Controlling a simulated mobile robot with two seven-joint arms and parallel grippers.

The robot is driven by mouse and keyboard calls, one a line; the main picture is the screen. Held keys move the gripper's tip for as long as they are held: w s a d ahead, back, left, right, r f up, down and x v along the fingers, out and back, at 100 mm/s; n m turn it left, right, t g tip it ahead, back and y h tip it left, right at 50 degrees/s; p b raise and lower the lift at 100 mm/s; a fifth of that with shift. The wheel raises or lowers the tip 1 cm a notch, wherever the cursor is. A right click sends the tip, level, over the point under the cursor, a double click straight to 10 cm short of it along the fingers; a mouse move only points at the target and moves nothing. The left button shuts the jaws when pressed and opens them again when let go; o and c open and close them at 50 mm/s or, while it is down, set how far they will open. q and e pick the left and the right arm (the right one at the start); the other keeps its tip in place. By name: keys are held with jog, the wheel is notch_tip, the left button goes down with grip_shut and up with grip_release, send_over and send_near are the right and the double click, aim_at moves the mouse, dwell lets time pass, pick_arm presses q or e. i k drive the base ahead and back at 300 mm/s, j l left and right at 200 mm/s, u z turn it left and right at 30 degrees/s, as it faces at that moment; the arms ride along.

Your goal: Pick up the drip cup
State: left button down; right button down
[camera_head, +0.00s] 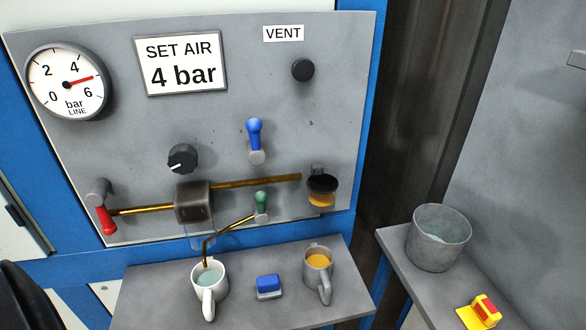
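A white mug (208,290) with pale blue-green liquid stands upright on the grey shelf (150,304), below the bent brass drain pipe (206,250). Its handle faces the front. A grey mug (319,272) with amber liquid stands upright at the right of the same shelf, below a small bowl with amber contents (321,197). No label shows which of the two is the drip cup. Neither of my grippers shows in this view, and nothing holds either mug.
A blue block (268,286) on a grey base sits between the mugs. Above are a red lever (106,219), green lever (262,203), blue lever (255,134) and gauge (66,82). A metal bucket (439,240) and yellow-red object (480,313) stand on the right ledge.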

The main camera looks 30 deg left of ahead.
aim_at(210, 292)
jog(key=u, duration=1.95)
jog(key=k, duration=0.05)
